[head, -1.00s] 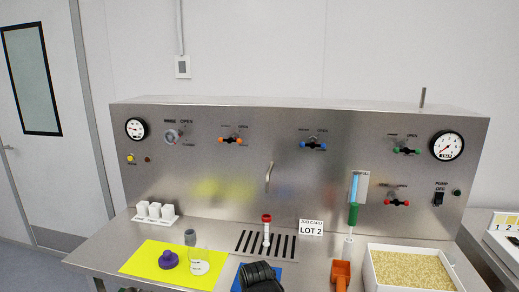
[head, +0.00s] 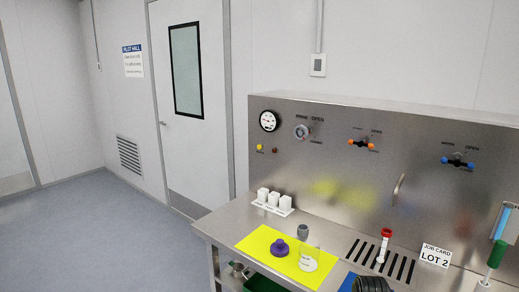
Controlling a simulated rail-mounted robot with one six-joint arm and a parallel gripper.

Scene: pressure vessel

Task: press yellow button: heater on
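The yellow button (head: 260,147) is a small round knob on the left part of the upright steel panel (head: 330,185) in the head view. It sits below a round white gauge (head: 268,121). A small dark brown lamp or button (head: 274,150) is just right of it. My gripper (head: 371,285) seems to be the dark part at the bottom edge, far below and right of the yellow button. Its fingertips are not clearly visible, so its opening cannot be told.
On the bench stand a white block rack (head: 272,202), a yellow mat (head: 262,241) with a purple knobbed piece (head: 279,247), and a red-capped tube (head: 384,245). A steel handle (head: 398,190) projects from the panel. Open floor lies left of the bench.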

